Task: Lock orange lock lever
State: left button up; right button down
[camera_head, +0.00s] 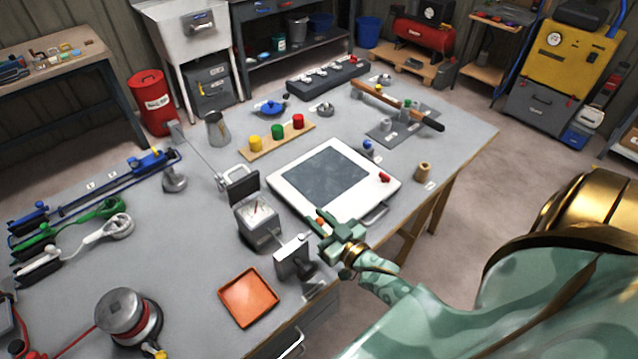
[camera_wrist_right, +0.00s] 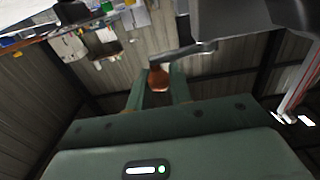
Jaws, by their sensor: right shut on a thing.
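The orange lock lever (camera_wrist_right: 158,78) shows in the right wrist view as an orange knob with a grey arm reaching up and right to a dark body. My right gripper (camera_wrist_right: 159,92) has a green finger on each side of the knob and is shut on it. In the head view, my right gripper (camera_head: 327,235) is at the near side of the white-framed panel (camera_head: 292,198), with a small bit of orange at its fingertips. The lever's mount is mostly hidden there. My left gripper is not in view.
A grey metal box with an open lid (camera_head: 258,228) and a grey bracket (camera_head: 293,258) stand close left of my right gripper. An orange tray (camera_head: 249,297) lies nearer. A red knob (camera_head: 384,177) and a grey handle (camera_head: 374,217) are on the panel's right side.

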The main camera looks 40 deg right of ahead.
jog(key=c, duration=1.3)
grip_release()
jog(key=s+d, duration=0.1)
jog(key=s, duration=1.5)
jog(key=shift+s, duration=0.2)
